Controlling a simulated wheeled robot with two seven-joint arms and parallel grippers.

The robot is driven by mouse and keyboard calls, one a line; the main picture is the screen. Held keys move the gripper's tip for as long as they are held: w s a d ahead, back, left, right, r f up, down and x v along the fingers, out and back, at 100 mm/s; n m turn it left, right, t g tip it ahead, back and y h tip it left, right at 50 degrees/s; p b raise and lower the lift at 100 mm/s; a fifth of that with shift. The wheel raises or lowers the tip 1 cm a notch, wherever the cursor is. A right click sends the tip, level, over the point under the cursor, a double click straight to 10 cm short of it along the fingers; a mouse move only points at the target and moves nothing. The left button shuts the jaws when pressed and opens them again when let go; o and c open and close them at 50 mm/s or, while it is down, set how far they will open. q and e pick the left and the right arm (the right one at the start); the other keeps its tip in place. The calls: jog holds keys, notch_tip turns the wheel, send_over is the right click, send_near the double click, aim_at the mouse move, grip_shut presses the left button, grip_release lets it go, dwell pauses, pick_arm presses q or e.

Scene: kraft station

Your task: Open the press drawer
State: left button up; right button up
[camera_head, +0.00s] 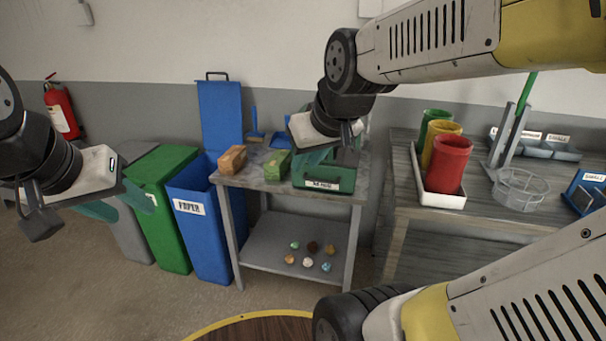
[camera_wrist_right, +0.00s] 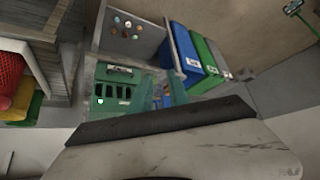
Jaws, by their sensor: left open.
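A dark green box with a white label (camera_head: 323,186) stands at the right front of the grey side table. In the right wrist view a green slotted box with a dark handle (camera_wrist_right: 119,69) shows near the fingers. I cannot tell which part is the press drawer. My right gripper (camera_head: 318,157) hangs just above and behind the green box's front. Its teal fingers partly hide the box, and whether they touch it is unclear. My left gripper (camera_head: 115,204) is open and empty at the left, in front of the bins, away from the table.
Orange (camera_head: 232,159) and green (camera_head: 278,164) boxes sit beside it on the table (camera_head: 258,186). Several small crumpled items lie on the lower shelf. Green (camera_head: 161,218) and blue (camera_head: 204,237) bins stand left. A workbench with coloured cups (camera_head: 447,165) is right.

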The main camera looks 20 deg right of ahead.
jog(key=w+d+f+n+t+h, duration=0.1)
jog(key=w+d+f+n, duration=0.1)
jog(key=w+d, duration=0.35)
jog(key=w+d+f+n+t+h, duration=0.1)
jog(key=w+d+n, duration=0.1)
jog(key=w, duration=0.7)
jog(key=n+t+y, duration=0.2)
jog(key=n+t, duration=0.1)
jog(key=n, duration=0.6)
send_over(321, 181)
jog(key=s, duration=0.6)
notch_tip(321, 181, down, 16)
notch_tip(321, 181, down, 10)
jog(key=d+n+t+y, duration=0.2)
jog(key=n+t+y, duration=0.1)
jog(key=n, duration=0.1)
jog(key=shift+t, duration=0.3)
jog(key=x, duration=0.7)
jog(key=shift+f, duration=0.25)
grip_shut()
